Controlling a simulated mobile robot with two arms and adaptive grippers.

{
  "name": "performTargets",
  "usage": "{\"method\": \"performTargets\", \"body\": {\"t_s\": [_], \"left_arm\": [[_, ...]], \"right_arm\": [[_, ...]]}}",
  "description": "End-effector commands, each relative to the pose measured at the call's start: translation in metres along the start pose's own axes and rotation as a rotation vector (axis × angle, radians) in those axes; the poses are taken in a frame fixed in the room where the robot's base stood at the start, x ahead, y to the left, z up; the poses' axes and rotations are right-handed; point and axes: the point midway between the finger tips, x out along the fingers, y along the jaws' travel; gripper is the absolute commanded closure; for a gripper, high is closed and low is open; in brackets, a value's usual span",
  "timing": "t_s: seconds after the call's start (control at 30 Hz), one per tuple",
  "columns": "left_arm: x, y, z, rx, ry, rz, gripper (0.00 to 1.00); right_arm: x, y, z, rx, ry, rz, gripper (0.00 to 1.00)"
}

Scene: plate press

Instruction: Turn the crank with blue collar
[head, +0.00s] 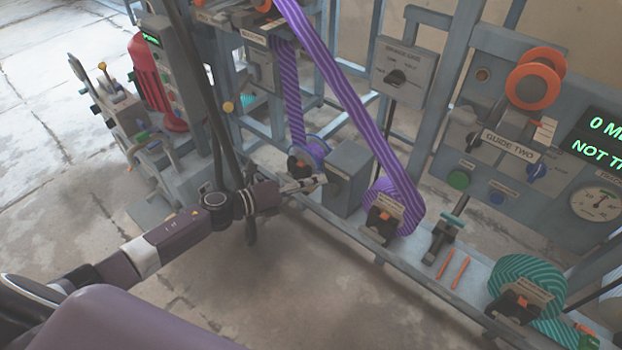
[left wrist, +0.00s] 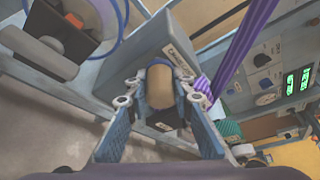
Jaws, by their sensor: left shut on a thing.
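My left gripper (head: 308,184) reaches in from the left to the front of a grey box (head: 350,170) on the low rail. In the left wrist view, its two fingers (left wrist: 160,112) stand on either side of a tan rounded crank handle (left wrist: 160,88) and are shut on it. A blue collar (left wrist: 158,64) shows at the handle's far end, close to the box face, which bears a partly readable label. In the head view the gripper hides the handle. My right gripper is in neither view.
A purple striped roll (head: 396,204) stands right of the box, and a purple spool (head: 314,148) on its left. Purple ribbon runs upward from both. A lever (head: 446,232) and a teal roll (head: 530,282) are farther right. The floor in front is clear.

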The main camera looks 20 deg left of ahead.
Motion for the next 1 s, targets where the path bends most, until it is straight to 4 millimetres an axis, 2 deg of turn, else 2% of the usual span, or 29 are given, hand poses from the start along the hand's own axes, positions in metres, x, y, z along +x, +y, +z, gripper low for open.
{"method": "performTargets", "body": {"t_s": [0.73,0.77,0.9,1.0], "left_arm": [[0.0005,-0.002,-0.0028,0.035,0.003,0.014,1.0],[0.0005,-0.002,-0.0028,0.035,0.003,0.014,0.75],[0.0005,-0.002,-0.0024,0.035,0.002,0.014,0.6],[0.0005,-0.0021,-0.0019,0.035,0.001,0.014,0.6]], "right_arm": [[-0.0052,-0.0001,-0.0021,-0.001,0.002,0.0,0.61],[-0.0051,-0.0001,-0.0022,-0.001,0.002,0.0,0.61],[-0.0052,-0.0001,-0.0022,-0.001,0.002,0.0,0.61],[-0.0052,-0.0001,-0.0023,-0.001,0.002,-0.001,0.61]]}}
